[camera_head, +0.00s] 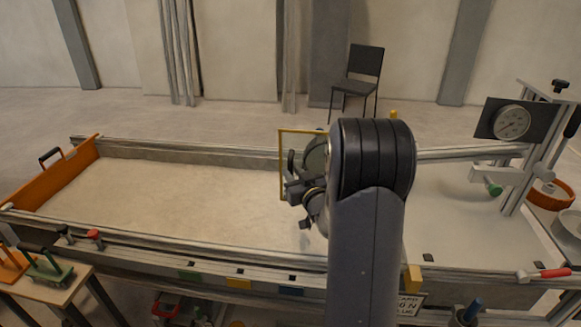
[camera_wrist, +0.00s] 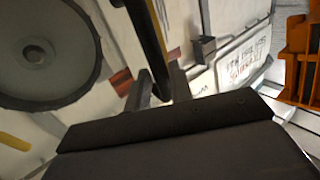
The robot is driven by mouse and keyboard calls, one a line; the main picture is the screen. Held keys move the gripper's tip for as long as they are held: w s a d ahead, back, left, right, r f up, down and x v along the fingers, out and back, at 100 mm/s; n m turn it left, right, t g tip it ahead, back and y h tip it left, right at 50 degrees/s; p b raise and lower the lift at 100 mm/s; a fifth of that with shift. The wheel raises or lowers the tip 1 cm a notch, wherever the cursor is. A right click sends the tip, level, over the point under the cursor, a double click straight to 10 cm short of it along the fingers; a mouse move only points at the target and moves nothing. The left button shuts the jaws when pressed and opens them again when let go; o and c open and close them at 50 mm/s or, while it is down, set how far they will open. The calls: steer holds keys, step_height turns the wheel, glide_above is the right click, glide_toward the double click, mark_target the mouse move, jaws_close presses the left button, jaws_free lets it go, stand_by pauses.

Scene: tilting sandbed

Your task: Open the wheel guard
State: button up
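The wheel guard shows in the head view as a thin yellow frame (camera_head: 281,170) standing upright over the sandbed, partly hidden by my arm. A grey wheel (camera_head: 315,155) sits beside it. My gripper (camera_head: 297,188) is at the frame, small and partly covered by my wrist. In the wrist view the wheel (camera_wrist: 40,55) fills the upper left. A dark bar with a yellow edge (camera_wrist: 147,40) runs down between the fingers of my gripper (camera_wrist: 148,70). The fingers stand apart with reddish tips, and gaps show beside the bar. I cannot tell if either finger touches it.
The long sandbed (camera_head: 180,195) spreads left to an orange end gate (camera_head: 60,175). A dial gauge (camera_head: 511,122) stands on a post at the right. A side table (camera_head: 45,290) is at the lower left. A chair (camera_head: 360,80) stands well behind.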

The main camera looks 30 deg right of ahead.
steer(key=shift+w, duration=0.95)
jaws_close()
